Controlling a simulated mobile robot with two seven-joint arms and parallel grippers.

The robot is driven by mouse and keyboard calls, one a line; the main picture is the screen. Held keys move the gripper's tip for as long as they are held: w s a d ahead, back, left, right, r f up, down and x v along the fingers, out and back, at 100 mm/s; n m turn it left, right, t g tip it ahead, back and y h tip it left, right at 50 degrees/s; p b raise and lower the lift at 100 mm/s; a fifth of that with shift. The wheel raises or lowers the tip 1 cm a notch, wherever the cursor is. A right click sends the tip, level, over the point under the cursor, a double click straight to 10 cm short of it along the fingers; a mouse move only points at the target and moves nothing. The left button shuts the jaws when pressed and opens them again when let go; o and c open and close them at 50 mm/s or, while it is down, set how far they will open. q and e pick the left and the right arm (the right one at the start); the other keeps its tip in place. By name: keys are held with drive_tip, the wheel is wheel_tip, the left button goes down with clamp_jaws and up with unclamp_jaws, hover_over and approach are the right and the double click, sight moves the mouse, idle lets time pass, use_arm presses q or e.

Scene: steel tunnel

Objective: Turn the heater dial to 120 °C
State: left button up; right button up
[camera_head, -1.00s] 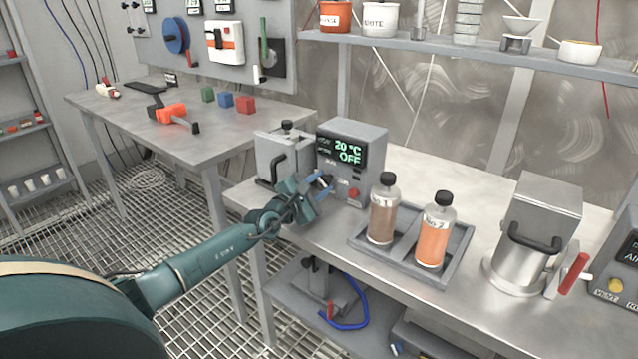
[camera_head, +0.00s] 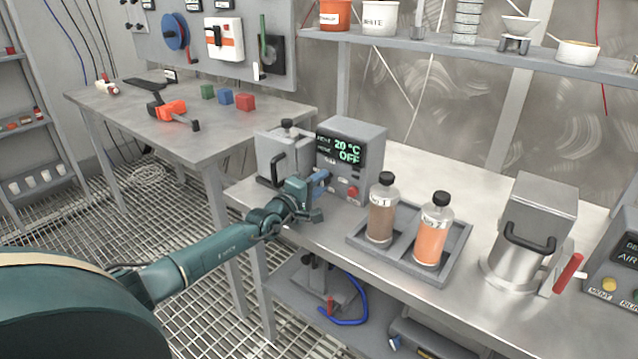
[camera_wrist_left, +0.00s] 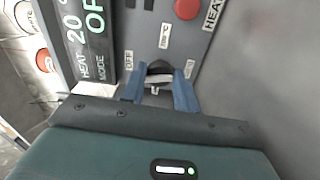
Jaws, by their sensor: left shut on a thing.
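The heater (camera_head: 358,139) is a grey box on the steel bench, with a dark display (camera_head: 338,147) reading 20 °C and OFF. Its dial (camera_wrist_left: 160,68) is a small dark knob, seen in the left wrist view between printed labels. My left gripper (camera_wrist_left: 159,80) has its blue fingers shut on the dial. In the head view the left gripper (camera_head: 318,186) is against the front of the heater and hides the dial. A red button (camera_wrist_left: 187,9) sits beside the dial on the panel. My right gripper is not in view.
A grey tray (camera_head: 456,262) with a brown bottle (camera_head: 382,212) and an orange bottle (camera_head: 433,232) stands right of the heater. A metal box with a black handle (camera_head: 283,160) stands close on its left. A steel vessel (camera_head: 533,225) stands farther right.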

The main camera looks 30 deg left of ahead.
use_arm(q)
drive_tip(key=shift+m, duration=0.3)
idle(0.4)
drive_tip(key=o, duration=1)
drive_tip(key=shift+s, duration=0.15)
drive_tip(key=s+p, duration=0.1)
drive_tip(key=s, duration=0.3)
drive_tip(key=s+p, duration=0.1)
drive_tip(key=s, duration=0.3)
drive_tip(key=s+a+p, duration=0.1)
drive_tip(key=s, duration=0.4)
